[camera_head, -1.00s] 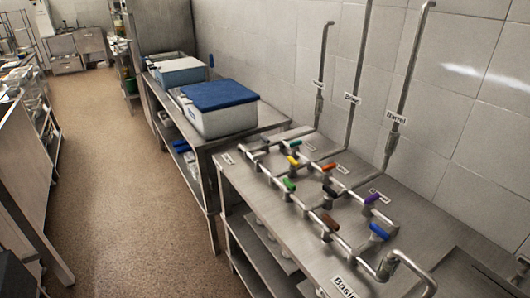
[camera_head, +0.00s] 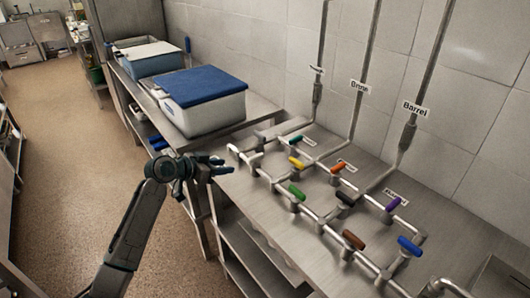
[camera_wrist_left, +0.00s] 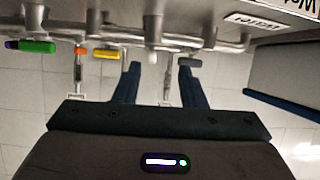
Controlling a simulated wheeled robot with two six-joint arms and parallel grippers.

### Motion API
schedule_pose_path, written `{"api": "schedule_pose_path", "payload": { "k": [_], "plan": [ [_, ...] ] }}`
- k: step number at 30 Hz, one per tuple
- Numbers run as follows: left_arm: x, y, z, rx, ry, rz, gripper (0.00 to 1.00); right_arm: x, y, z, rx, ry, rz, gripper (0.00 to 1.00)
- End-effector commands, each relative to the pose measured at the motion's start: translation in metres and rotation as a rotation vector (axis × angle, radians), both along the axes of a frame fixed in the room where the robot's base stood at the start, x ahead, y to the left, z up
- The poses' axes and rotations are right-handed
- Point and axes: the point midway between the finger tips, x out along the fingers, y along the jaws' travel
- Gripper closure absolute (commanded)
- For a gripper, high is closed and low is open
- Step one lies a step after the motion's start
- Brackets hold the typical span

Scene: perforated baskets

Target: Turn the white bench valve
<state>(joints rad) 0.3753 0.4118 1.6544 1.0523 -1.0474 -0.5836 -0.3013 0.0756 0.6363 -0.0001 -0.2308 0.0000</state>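The white bench valve (camera_head: 256,157) is a small pale handle on the pipework near the left end of the steel bench. In the left wrist view, which appears upside down, its white handle (camera_wrist_left: 151,57) shows between and beyond my fingers. My left gripper (camera_head: 229,165) is just left of the valve in the head view. It is open and empty, its two dark blue fingers (camera_wrist_left: 158,75) spread apart. I see no contact with the valve. My right gripper is not in view.
Yellow (camera_head: 296,162), green (camera_head: 297,192), orange (camera_head: 338,168), black (camera_head: 345,198), brown (camera_head: 353,240), purple (camera_head: 393,204) and blue (camera_head: 409,246) handles crowd the bench pipes. A grey handle (camera_wrist_left: 187,62) lies near one finger. A blue-lidded box (camera_head: 203,88) stands behind.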

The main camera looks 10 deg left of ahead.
Motion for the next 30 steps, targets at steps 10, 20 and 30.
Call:
{"api": "schedule_pose_path", "payload": {
  "k": [10,20,30],
  "plan": [
    [0.015,-0.021,0.024,0.000,-0.046,-0.050,0.63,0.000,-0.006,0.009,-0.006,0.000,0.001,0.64],
    [0.060,-0.057,-0.001,0.000,-0.044,-0.050,0.63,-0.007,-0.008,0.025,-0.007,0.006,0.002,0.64],
    [0.077,-0.068,-0.012,0.005,-0.044,-0.048,0.63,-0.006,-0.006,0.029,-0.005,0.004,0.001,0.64]
  ]
}}
